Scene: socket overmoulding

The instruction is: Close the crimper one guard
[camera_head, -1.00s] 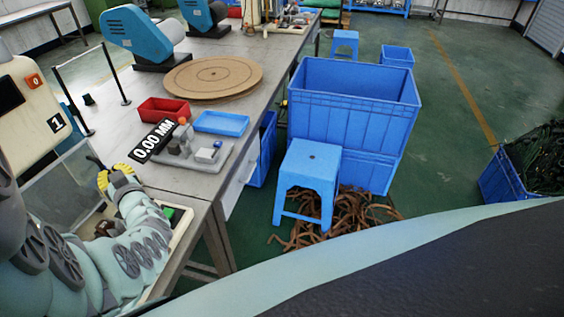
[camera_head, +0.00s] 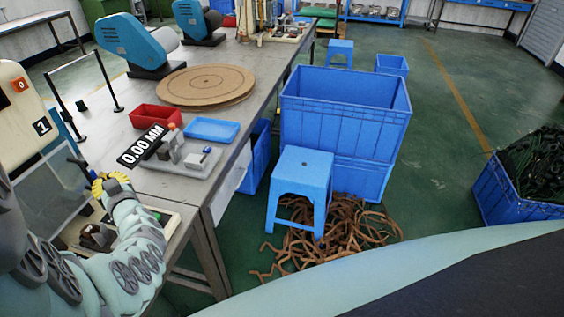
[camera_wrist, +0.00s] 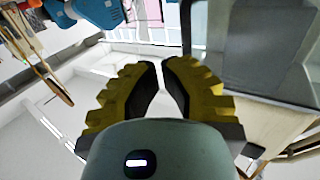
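Crimper one (camera_head: 22,105) is the cream machine marked 1 at the left edge of the head view. Its guard (camera_head: 52,203) is a clear, dark-framed panel on the machine's front, tilted and partly hidden by my arm. My gripper (camera_head: 110,181), with yellow fingers, is just right of the guard, over the machine's base. Whether it touches the guard cannot be told. In the wrist view my gripper (camera_wrist: 164,62) has its fingertips almost together with a thin gap and nothing between them. The grey guard panel (camera_wrist: 262,45) shows to their upper right there.
The table holds a digital gauge reading 0.00 MM on a grey tray (camera_head: 183,168), a red bin (camera_head: 156,116), a blue tray (camera_head: 212,130) and a round brown board (camera_head: 208,85). A blue stool (camera_head: 302,178) and a large blue crate (camera_head: 345,120) stand right of the table.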

